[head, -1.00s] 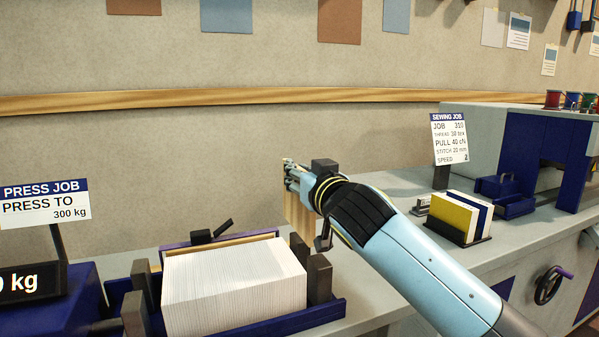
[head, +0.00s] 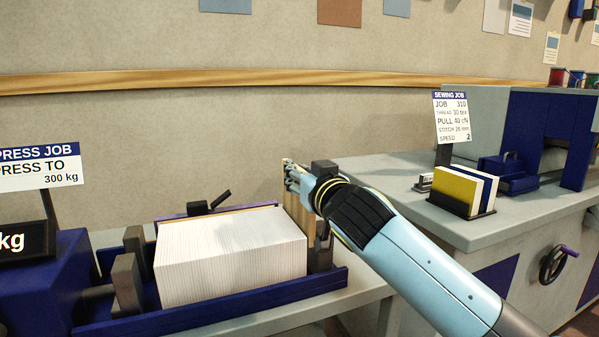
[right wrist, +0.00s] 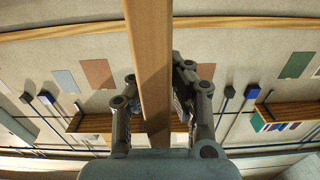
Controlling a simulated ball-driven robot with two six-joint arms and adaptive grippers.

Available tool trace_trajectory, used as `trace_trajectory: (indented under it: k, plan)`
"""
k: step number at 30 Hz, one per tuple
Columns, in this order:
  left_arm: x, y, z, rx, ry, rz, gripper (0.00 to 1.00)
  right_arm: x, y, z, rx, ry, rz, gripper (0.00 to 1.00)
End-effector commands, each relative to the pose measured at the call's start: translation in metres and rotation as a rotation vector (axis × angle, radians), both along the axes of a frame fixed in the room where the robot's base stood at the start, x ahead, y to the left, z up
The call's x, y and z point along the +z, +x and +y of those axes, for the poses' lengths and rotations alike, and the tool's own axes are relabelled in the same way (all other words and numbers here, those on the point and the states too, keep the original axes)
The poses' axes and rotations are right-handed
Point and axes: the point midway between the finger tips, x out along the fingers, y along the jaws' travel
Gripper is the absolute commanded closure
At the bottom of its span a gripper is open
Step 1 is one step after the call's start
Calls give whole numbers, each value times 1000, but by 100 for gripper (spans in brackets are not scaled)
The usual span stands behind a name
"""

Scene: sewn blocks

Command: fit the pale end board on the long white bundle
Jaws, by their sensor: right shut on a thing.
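The long white bundle (head: 232,262) lies in a blue trough (head: 250,300), its pale sheet edges facing me. My right gripper (head: 290,178) is shut on the pale end board (head: 299,212), which hangs down upright at the bundle's right end. The board looks close to that end; I cannot tell whether they touch. In the right wrist view the board (right wrist: 150,60) runs up between the two fingers (right wrist: 160,105). My left gripper is not in view.
Dark upright blocks (head: 128,285) stand at the trough's left. A blue press with a sign (head: 38,168) is at far left. On the right bench, a rack of yellow and white books (head: 463,190) stands before the sewing job sign (head: 451,117).

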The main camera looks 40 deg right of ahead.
Motion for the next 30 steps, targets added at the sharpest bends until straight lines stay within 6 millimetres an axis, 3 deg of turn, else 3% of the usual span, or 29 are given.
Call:
trace_trajectory:
  k: [21,30]
  plan:
    - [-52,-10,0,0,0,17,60,-59,0,0,0,0,0,100]
    - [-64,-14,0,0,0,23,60,-73,0,0,0,-1,-1,100]
